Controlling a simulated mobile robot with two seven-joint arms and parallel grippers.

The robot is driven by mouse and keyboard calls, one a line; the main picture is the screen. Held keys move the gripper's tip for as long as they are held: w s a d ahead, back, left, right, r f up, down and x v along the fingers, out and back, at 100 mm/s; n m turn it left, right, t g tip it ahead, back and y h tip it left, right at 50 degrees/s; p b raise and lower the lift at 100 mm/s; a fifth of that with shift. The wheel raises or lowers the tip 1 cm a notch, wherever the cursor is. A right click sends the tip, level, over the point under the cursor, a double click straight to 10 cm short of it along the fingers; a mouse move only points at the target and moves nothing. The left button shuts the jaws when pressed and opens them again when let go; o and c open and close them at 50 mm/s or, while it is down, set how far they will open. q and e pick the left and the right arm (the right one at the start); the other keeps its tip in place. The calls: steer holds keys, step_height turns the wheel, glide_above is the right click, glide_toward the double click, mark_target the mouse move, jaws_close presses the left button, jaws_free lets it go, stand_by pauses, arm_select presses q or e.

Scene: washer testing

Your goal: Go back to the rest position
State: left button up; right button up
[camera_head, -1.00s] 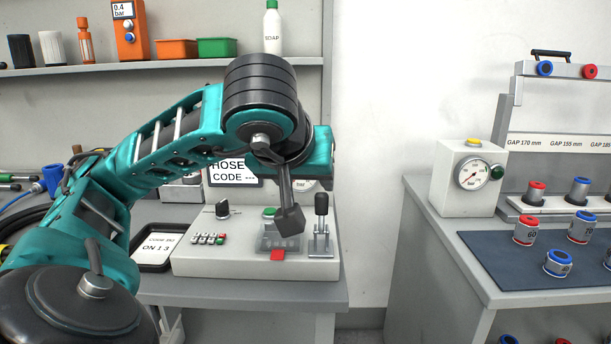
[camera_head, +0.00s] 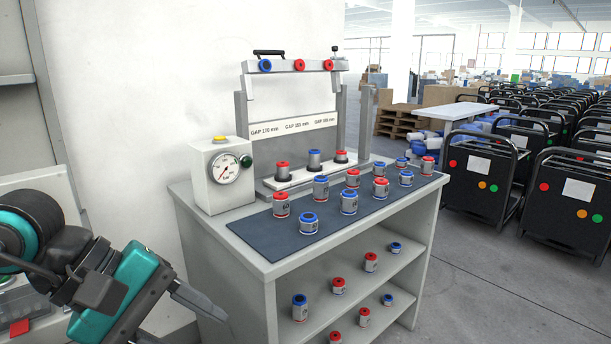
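My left arm comes in at the lower left, teal and black. At its end my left gripper (camera_head: 192,315) shows in part near the bottom edge. One grey finger points down and to the right, in front of the grey bench's left side. The rest of the gripper runs off the bottom edge, so I cannot tell whether it is open or shut. No object shows in it. My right gripper is out of view.
The grey bench (camera_head: 252,257) holds a dark mat (camera_head: 262,232), several red- and blue-ringed cylinders, a gauge box (camera_head: 207,192) and a gap fixture (camera_head: 241,108). Black carts (camera_head: 492,170) stand at right. Grey floor (camera_head: 470,290) is clear right of the bench.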

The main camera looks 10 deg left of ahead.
arm_select(q)
steer(key=w+d+r+n+t+h, duration=0.3)
steer(key=d+n+h, duration=0.5)
steer(key=n+h, duration=0.65)
steer(key=w+a+f+n+t+y, duration=0.2)
steer(key=a+f+n+t+y, duration=0.35)
steer(key=n, duration=1.15)
steer(key=w+a+f+n+t+y, duration=0.25)
steer(key=f+n+t+y, duration=0.35)
steer(key=f+n+y, duration=0.8)
steer(key=s+d+f+n+g, duration=0.2)
steer(key=s+f+n+g, duration=0.6)
steer(key=f+n, duration=0.55)
step_height(320, 180, up, 8)
steer(key=s+a+t+p, duration=0.1)
steer(key=s+a+p, duration=0.1)
steer(key=p, duration=1)
steer(key=shift+s+a+n+y, duration=0.2)
steer(key=shift+s+n+y, duration=0.1)
steer(key=shift+y, duration=0.1)
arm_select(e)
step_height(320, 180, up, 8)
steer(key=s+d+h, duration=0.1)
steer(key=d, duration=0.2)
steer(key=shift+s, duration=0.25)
arm_select(q)
steer(key=shift+w, duration=0.1)
steer(key=shift+c, duration=0.4)
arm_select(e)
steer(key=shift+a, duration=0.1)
